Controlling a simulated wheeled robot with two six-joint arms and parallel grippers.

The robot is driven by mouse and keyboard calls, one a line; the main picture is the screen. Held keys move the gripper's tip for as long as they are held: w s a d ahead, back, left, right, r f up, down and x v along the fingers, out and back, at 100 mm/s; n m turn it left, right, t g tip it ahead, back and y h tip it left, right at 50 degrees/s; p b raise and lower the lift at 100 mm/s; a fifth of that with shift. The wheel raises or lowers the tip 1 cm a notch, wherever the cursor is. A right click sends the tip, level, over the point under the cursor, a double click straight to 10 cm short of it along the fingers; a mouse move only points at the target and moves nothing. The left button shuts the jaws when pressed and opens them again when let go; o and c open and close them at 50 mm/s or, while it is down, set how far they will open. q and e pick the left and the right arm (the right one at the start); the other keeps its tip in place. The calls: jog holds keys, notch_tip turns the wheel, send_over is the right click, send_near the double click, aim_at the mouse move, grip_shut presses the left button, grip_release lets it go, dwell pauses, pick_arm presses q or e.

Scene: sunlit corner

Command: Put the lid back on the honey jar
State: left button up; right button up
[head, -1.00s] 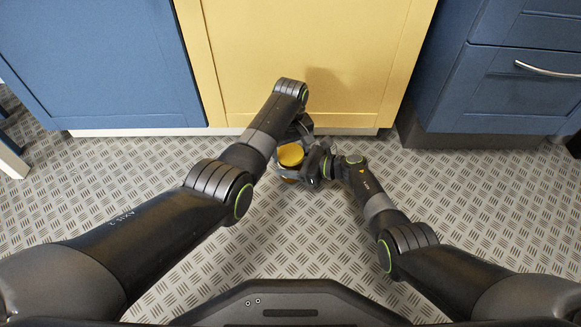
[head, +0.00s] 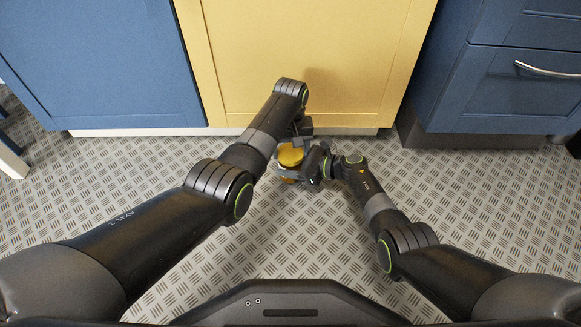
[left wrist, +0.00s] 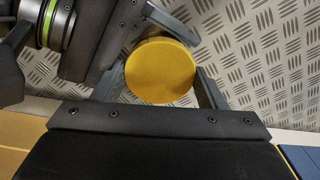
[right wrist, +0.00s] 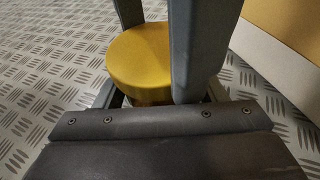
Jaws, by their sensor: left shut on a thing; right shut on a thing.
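The yellow round lid (head: 290,155) sits between the fingers of my left gripper (left wrist: 160,85), which is shut on it. The lid fills the middle of the left wrist view (left wrist: 160,71). It shows upright and roughly level in the right wrist view (right wrist: 140,57), with a left finger across its right side. Below it, a small amber-brown strip of the honey jar (right wrist: 150,103) shows between the fingers of my right gripper (right wrist: 160,95), shut on the jar. Most of the jar is hidden. I cannot tell whether lid and jar touch.
The grippers meet close together over the patterned metal floor (head: 250,270). A yellow cabinet front (head: 350,60) stands just behind them, with blue cabinets (head: 95,70) on the left and blue drawers (head: 520,80) on the right. The floor in front is clear.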

pick_arm(q)
jog(key=shift+a, duration=0.1)
jog(key=o, duration=1.1)
jog(key=shift+d, duration=0.2)
pick_arm(e)
jog(key=shift+a, duration=0.15)
pick_arm(q)
jog(key=shift+r, duration=0.1)
notch_tip(320, 180, up, 4)
jog(key=shift+r, duration=0.15)
pick_arm(e)
jog(key=shift+s+f, duration=0.15)
jog(key=shift+f, duration=0.1)
pick_arm(q)
jog(key=shift+r, duration=0.2)
pick_arm(e)
jog(key=shift+r, duration=0.1)
pick_arm(q)
jog(key=shift+f, duration=0.1)
pick_arm(e)
jog(key=shift+d, duration=0.2)
pick_arm(q)
jog(key=shift+c, duration=0.3)
